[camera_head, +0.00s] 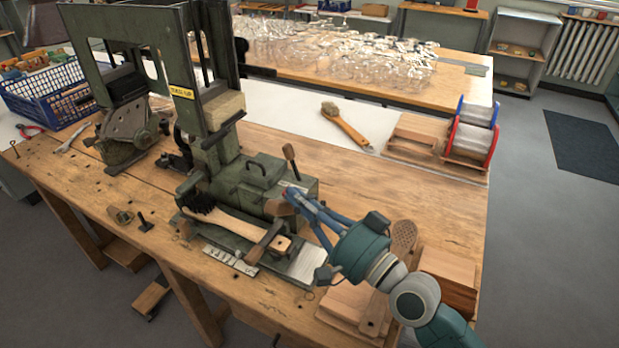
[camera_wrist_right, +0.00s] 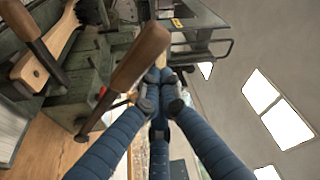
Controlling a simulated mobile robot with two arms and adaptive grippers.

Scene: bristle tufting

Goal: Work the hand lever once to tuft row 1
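The green tufting machine (camera_head: 240,175) stands on the bench. The wrist view (camera_wrist_right: 160,78) shows no handle between the tips; contact is unclear. My left gripper is not seen.
Wooden blocks (camera_head: 345,305) lie at the bench's front right, under my right arm. Spools (camera_head: 472,132) and boards (camera_head: 415,135) stand at the back right. A loose brush (camera_head: 345,125) lies behind. A blue crate (camera_head: 48,95) is at left.

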